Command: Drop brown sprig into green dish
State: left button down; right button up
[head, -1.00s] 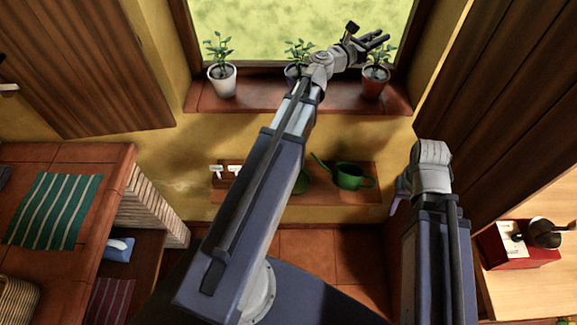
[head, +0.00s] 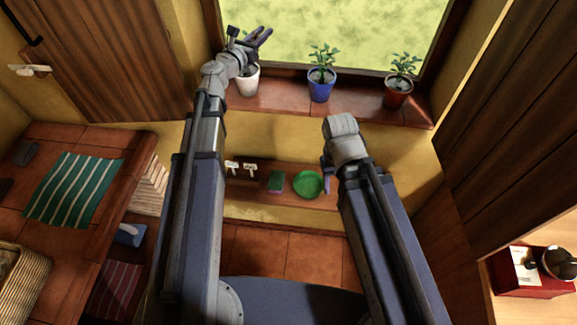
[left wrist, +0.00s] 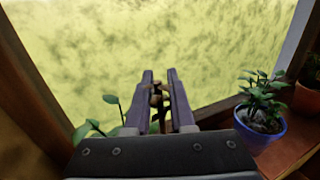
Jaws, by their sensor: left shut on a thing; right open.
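The brown sprig (left wrist: 156,98) is a small dark brown thing between the fingers of my left gripper (left wrist: 160,88) in the left wrist view. In the head view the left gripper (head: 258,40) is raised in front of the window, above the white pot; the sprig is not clear there. The green dish (head: 308,184) is round and sits on the low wall shelf, well below and to the right of the left gripper. My right gripper (head: 328,176) is beside the dish's right edge in the picture, mostly hidden behind its own wrist.
White, blue (head: 321,86) and red (head: 397,93) plant pots stand on the window sill (head: 285,97). A brick counter with a striped cloth (head: 75,190) is at left.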

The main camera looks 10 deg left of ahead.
aim_at(304, 186)
jog(key=k+z, duration=0.35)
jog(key=k+l+z, duration=0.1)
jog(key=k+z, duration=0.2)
jog(key=k+l+z, duration=0.1)
jog(key=z, duration=0.25)
jog(key=k+l, duration=0.05)
jog(key=k, duration=0.05)
